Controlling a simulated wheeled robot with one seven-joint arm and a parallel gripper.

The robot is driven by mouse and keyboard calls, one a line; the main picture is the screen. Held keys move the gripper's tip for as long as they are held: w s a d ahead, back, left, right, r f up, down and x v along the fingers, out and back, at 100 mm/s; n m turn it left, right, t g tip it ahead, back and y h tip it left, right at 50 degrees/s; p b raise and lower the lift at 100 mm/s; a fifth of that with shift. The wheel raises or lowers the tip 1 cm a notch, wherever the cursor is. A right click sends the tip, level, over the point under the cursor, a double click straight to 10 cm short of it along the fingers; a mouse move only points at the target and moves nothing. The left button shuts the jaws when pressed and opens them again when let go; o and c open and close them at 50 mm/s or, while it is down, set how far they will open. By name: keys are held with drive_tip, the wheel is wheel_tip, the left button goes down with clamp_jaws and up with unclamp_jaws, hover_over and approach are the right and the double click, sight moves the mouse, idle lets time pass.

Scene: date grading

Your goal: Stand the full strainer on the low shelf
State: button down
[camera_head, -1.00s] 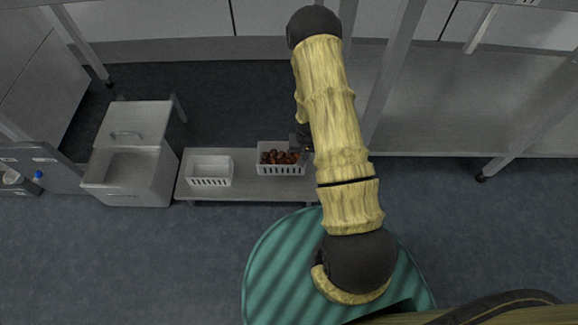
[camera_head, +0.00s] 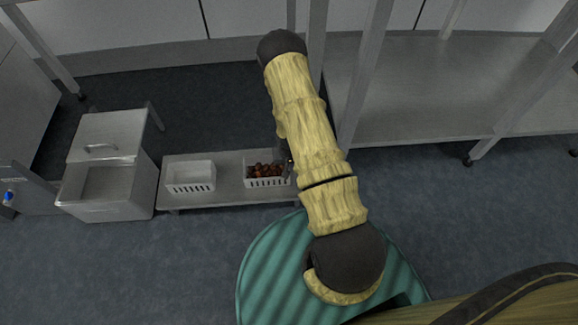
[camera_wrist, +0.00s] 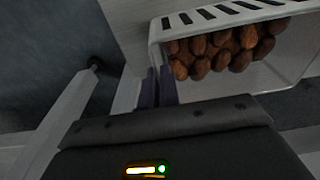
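The full strainer (camera_head: 267,183) is a white slotted basket filled with brown dates. It shows at the right part of the low shelf (camera_head: 229,189), upright and level; I cannot tell whether its base touches the shelf. In the wrist view the strainer (camera_wrist: 290,74) lies just beyond my gripper, with slots along its far wall. My gripper (camera_wrist: 156,84) has its two dark fingers close together at the near left wall of the strainer and appears shut on it. In the head view my arm partly hides the gripper and the strainer's right edge.
An empty white strainer (camera_head: 191,178) stands on the shelf's left part, with a gap between the two. A metal bin (camera_head: 107,187) stands left of the shelf. A steel table (camera_head: 425,95) with legs stands at the right. The teal round surface (camera_head: 262,262) is in front.

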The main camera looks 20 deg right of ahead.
drive_tip(key=c, duration=1.6)
unclamp_jaws()
drive_tip(key=shift+w+f, duration=0.1)
drive_tip(key=shift+c, duration=0.2)
drive_tip(key=shift+a, duration=0.1)
drive_tip(key=shift+r+p, duration=0.35)
drive_tip(key=shift+r, duration=0.25)
wheel_tip(320, 180, up, 11)
drive_tip(key=s+p, duration=0.1)
drive_tip(key=p, duration=0.4)
drive_tip(key=shift+s, duration=0.3)
drive_tip(key=shift+a+r, duration=0.1)
drive_tip(key=shift+r, duration=0.05)
